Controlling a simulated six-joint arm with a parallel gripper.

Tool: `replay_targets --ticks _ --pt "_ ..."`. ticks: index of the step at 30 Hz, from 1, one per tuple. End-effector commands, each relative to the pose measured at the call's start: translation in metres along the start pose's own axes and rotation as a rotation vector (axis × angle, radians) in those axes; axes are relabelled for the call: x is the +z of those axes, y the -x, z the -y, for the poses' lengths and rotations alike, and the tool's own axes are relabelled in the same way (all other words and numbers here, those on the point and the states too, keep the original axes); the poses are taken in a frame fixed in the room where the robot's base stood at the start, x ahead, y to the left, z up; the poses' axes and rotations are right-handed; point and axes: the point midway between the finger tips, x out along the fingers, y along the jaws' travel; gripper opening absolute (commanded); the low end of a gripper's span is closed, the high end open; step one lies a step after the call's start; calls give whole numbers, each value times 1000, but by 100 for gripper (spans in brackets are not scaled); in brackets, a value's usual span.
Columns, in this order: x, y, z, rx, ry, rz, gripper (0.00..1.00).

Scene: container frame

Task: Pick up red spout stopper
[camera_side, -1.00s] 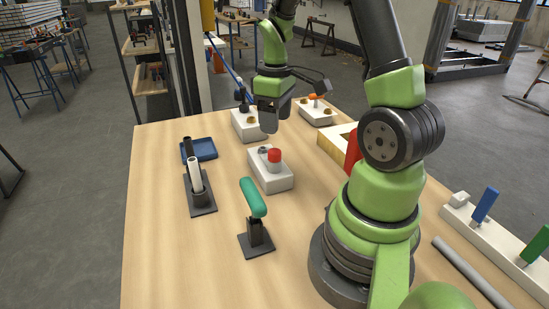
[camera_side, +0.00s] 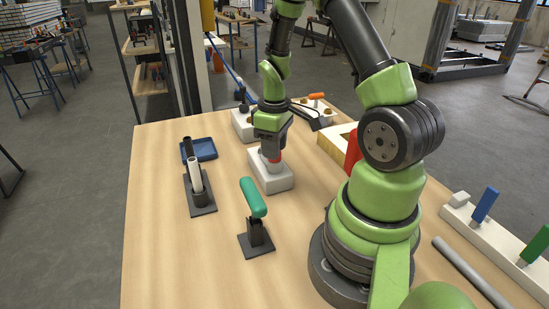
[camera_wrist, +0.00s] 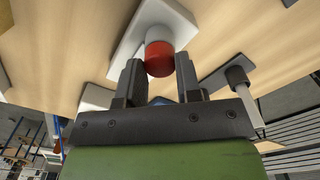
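The red spout stopper (camera_wrist: 159,58) stands on a white block (camera_wrist: 165,20) and shows between my gripper's two fingers in the wrist view. In the side view only a small part of the red stopper (camera_side: 275,160) shows below my gripper (camera_side: 270,150); the rest is hidden behind the fingers. The white block also shows there (camera_side: 272,182), on the wooden table. In the wrist view my gripper (camera_wrist: 160,72) is open, with a finger on each side of the stopper and a gap visible to the sides.
A green-handled tool (camera_side: 253,198) stands on a dark base in front. A holder with a white tube (camera_side: 196,178) and a blue tray (camera_side: 201,149) are at left. A white rack (camera_side: 495,232) is at right.

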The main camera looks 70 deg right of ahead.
Motion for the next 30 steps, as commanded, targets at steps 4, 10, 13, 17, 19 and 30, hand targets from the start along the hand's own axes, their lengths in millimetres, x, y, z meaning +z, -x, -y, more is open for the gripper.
replay_targets --ticks 4,10,13,17,19,30 --pt "0 0 0 0 0 0 0" --pt "0 0 0 0 0 0 0" --pt "0 2 0 1 0 -1 0" --pt "-1 15 -1 3 0 -5 0" --pt "-1 27 -1 4 1 -6 0" --pt "-1 93 -1 4 1 -4 0"
